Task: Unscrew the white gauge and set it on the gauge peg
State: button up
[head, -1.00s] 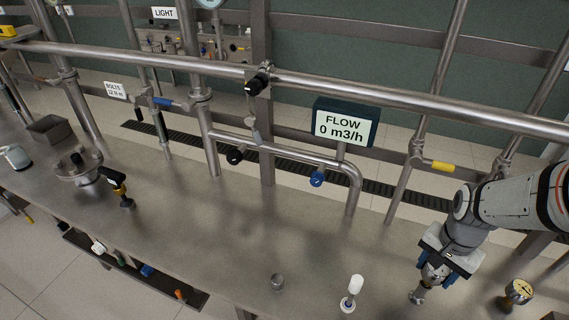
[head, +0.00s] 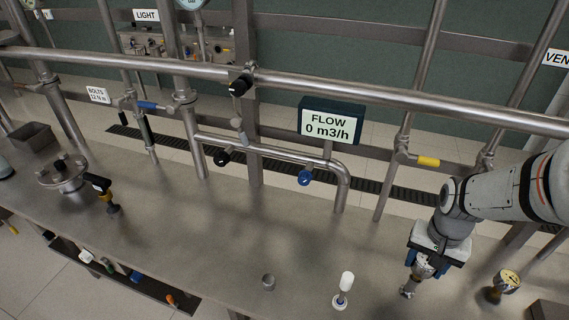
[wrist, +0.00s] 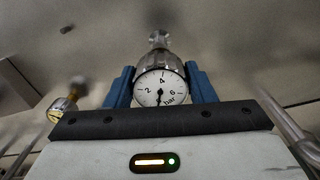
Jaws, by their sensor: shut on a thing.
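The white gauge (wrist: 160,88) has a round white dial with black figures and the word bar. It sits between the blue fingers of my gripper (wrist: 161,86) in the wrist view, with a steel fitting (wrist: 158,40) beyond it. In the head view my gripper (head: 430,267) points down low over the bench at the right, shut on the gauge. A small metal end (head: 408,291) shows below it; I cannot tell whether it is joined to the bench. A white-topped post (head: 345,283) and a short metal stub (head: 268,282) stand to the left. I cannot tell which is the gauge peg.
A second gauge with a yellowish face (head: 507,280) stands close to the right of my gripper. Pipes and the FLOW display (head: 331,123) rise behind the bench (head: 215,235). The bench between the flanged fitting (head: 62,176) and the stub is mostly clear.

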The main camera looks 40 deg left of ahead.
jog(key=shift+n, duration=1.6)
jog(key=shift+d+n, duration=0.1)
jog(key=shift+n, duration=1.5)
jog(key=shift+c, duration=0.4)
jog(key=shift+n, duration=0.6)
jog(key=shift+w+n, duration=0.1)
jog(key=shift+n, duration=0.9)
